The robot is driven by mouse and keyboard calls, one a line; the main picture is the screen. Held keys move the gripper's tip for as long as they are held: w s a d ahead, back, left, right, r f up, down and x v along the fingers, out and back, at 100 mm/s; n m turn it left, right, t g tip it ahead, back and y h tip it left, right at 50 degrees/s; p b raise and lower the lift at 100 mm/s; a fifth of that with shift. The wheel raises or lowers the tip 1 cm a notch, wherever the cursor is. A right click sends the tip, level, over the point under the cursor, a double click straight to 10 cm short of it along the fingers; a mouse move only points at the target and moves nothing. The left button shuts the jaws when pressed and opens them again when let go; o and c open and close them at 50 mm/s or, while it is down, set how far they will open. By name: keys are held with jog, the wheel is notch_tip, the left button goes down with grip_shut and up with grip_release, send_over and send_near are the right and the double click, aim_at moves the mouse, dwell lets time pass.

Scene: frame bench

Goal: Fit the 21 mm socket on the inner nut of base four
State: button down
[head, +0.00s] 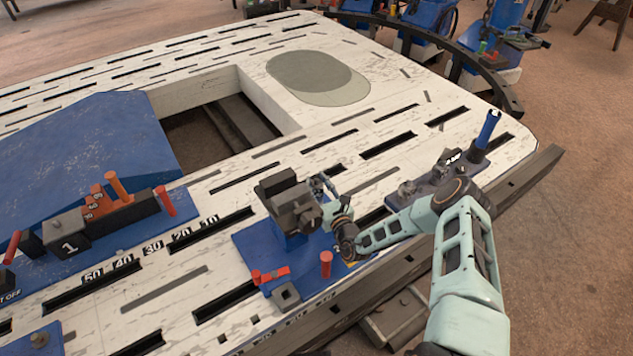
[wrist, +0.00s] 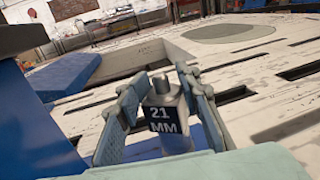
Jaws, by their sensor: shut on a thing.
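My gripper (head: 326,188) is at the dark clamp block (head: 290,207) of a blue base (head: 262,255), on that block's right side in the head view. In the wrist view my gripper (wrist: 158,90) is shut on a grey socket (wrist: 168,122) with a dark label reading 21 MM. The socket stands upright between the two pads, with a narrower stub on top. I cannot make out the socket in the head view. No number four is readable on this base, and I cannot pick out its inner nut; the block and my arm hide part of it.
A blue base marked 1 (head: 70,246) with orange and red pins lies at left. A dark holder (head: 432,183) with a blue-handled tool (head: 487,130) stands at right. Red pins (head: 326,264) rise from the near base. The white slotted table (head: 330,130) has a large opening behind.

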jog(key=shift+f, duration=0.45)
jog(key=c, duration=1.3)
grip_release()
jog(key=shift+s, duration=0.1)
jog(key=v, duration=1.2)
